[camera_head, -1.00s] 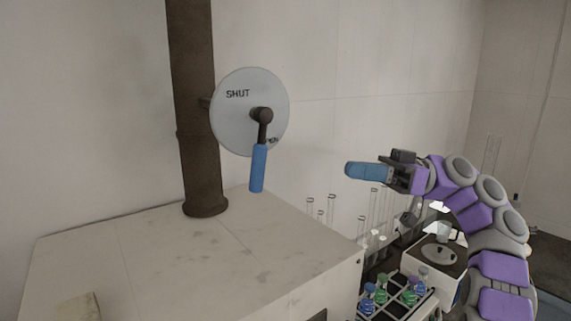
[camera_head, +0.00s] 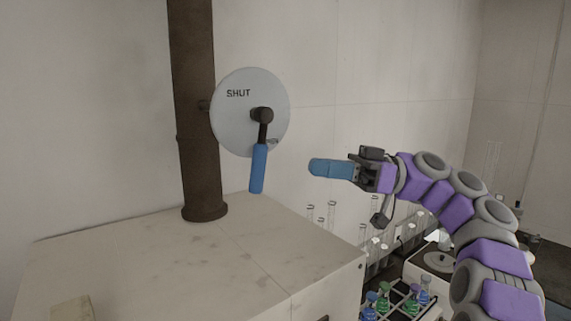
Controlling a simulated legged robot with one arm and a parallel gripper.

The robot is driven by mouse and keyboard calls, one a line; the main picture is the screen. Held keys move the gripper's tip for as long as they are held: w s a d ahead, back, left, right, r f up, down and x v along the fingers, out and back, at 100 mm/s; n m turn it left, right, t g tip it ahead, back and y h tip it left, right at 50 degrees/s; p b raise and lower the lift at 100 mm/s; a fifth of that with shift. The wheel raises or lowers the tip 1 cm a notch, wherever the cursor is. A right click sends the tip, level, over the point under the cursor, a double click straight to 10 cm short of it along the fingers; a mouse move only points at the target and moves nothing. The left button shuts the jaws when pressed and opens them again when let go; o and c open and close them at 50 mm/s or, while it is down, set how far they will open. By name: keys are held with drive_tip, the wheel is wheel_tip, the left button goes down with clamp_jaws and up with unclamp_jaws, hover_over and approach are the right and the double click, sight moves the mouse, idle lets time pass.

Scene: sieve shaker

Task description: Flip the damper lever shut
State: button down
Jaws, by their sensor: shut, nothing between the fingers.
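The damper lever has a blue handle (camera_head: 258,168) on a dark arm. It hangs down from the hub of a round grey disc (camera_head: 234,118). The word SHUT is printed at the disc's upper left, away from the handle. The disc is fixed to a brown vertical pipe (camera_head: 194,100). My gripper (camera_head: 315,167) has blue fingers and points left. It is shut and empty, to the right of the handle with a visible gap in the picture, at about the handle's height.
The pipe stands on a pale box-like housing (camera_head: 150,255) below the lever. Clear glass tubes (camera_head: 331,212) stand behind its right edge. A rack (camera_head: 400,302) with blue and green flasks and a white device (camera_head: 436,262) are at the lower right. The wall behind is bare.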

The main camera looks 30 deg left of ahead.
sight(260, 150)
drive_tip(key=f+p+x, duration=0.1)
drive_tip(key=p+x, duration=0.5)
drive_tip(key=x, duration=0.1)
drive_tip(key=shift+r, duration=0.4)
drive_tip(key=shift+s, duration=0.15)
